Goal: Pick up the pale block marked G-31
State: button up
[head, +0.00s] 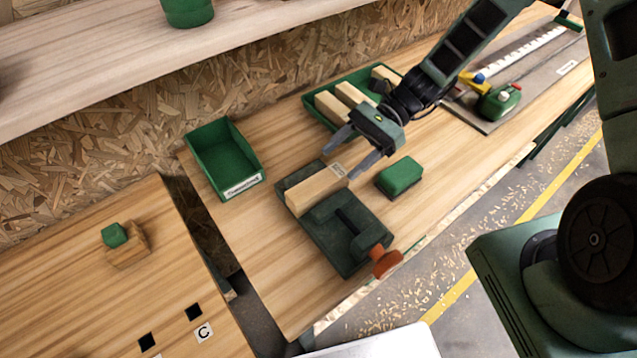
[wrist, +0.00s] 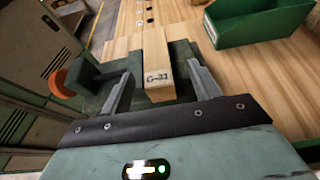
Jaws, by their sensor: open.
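The pale block marked G-31 (head: 314,189) lies in the dark green vise (head: 352,234) on the wooden bench. In the wrist view the block (wrist: 156,58) shows its G-31 mark at the near end. My gripper (head: 346,157) is open, just above the marked end of the block. In the wrist view the two fingers of my gripper (wrist: 160,84) stand apart, one on each side of the block. I cannot tell whether they touch it. The vise (wrist: 185,60) also shows there around the block.
A green block (head: 400,176) lies right of the vise. An open green bin (head: 222,160) stands at the left. A green tray (head: 322,117) with several pale blocks is behind my gripper. The vise's orange handle (head: 385,261) sticks out toward the bench's front edge.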

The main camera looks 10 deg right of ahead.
aim_at(326, 178)
jog(key=p+x, duration=0.1)
jog(key=x, duration=0.1)
jog(key=p+x, duration=0.1)
jog(key=x, duration=0.1)
jog(key=shift+s+a, duration=0.1)
jog(key=shift+s, duration=0.25)
jog(key=shift+s+a+f, duration=0.1)
jog(key=shift+a+f, duration=0.1)
jog(key=shift+a, duration=0.1)
jog(key=c, duration=1.1)
